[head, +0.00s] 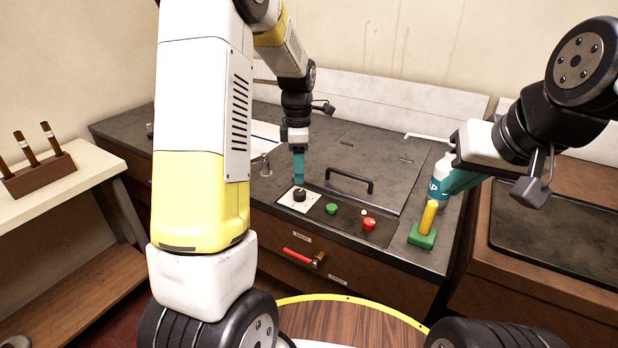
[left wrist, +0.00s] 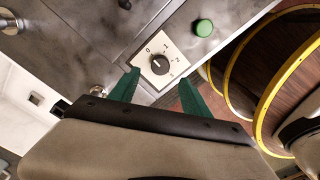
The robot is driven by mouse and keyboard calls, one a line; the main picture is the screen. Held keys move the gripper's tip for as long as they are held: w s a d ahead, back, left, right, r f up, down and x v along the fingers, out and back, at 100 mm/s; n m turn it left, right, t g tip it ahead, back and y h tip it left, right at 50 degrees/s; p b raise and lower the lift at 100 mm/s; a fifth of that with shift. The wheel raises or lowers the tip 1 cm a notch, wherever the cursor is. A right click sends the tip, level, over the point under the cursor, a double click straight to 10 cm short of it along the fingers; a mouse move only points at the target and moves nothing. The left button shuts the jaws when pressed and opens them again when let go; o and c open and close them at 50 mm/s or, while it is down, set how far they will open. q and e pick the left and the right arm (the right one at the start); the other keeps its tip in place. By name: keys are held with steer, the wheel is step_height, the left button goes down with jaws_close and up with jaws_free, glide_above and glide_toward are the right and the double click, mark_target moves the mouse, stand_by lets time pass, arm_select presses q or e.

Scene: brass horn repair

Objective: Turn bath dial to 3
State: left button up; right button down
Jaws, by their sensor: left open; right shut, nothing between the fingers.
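The bath dial (head: 299,195) is a black knob on a white square plate set in the dark bench top. It also shows in the left wrist view (left wrist: 158,64), with the marks 0, 1, 2 and 3 around it. My left gripper (head: 299,182) is right above the dial, pointing down. In the left wrist view its two green fingers are apart, one on each side below the dial, with nothing between them. My right gripper (head: 447,187) is shut and empty, beside the white and teal bottle at the right.
A green button (head: 331,209) and a red button (head: 369,224) sit right of the dial. A black handle (head: 349,180) stands behind them. A white and teal bottle (head: 437,190) and a yellow-handled green block (head: 422,238) stand at the bench's right end. A red-handled valve (head: 297,256) is on the front.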

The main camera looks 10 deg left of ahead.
mark_target(300, 192)
arm_select(q)
step_height(300, 192, down, 7)
steer(key=shift+f, duration=0.1)
steer(key=shift+c, duration=0.5)
jaws_close()
